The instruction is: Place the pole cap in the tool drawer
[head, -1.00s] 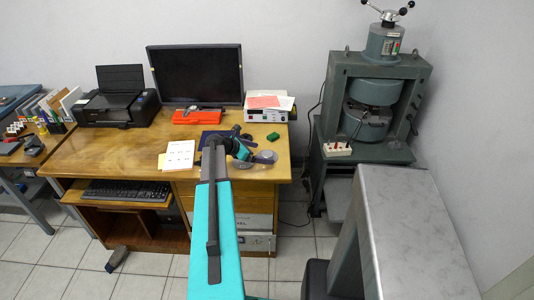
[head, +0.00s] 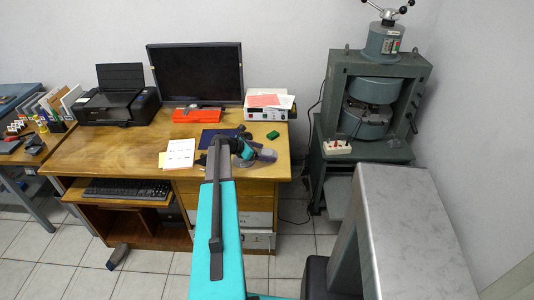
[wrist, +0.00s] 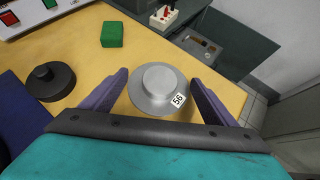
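A grey round stepped disc, which looks like the pole cap (wrist: 160,82), lies flat on the desk near its right edge, with a white label reading 56. My gripper (wrist: 156,98) is open, its two purple fingers on either side of the disc with space between. In the head view my gripper (head: 266,154) is low over the desk's right end, and it and the arm partly hide what lies there. Drawer fronts (head: 258,241) show under the right side of the desk, partly behind my arm; I cannot tell which is the tool drawer.
A black knobbed disc (wrist: 50,82) and a green block (wrist: 112,35) lie nearby on the desk. A dark blue mat (wrist: 22,118) is to the left. The large magnet (head: 368,123) stands right of the desk. White papers (head: 179,153) lie left of my arm.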

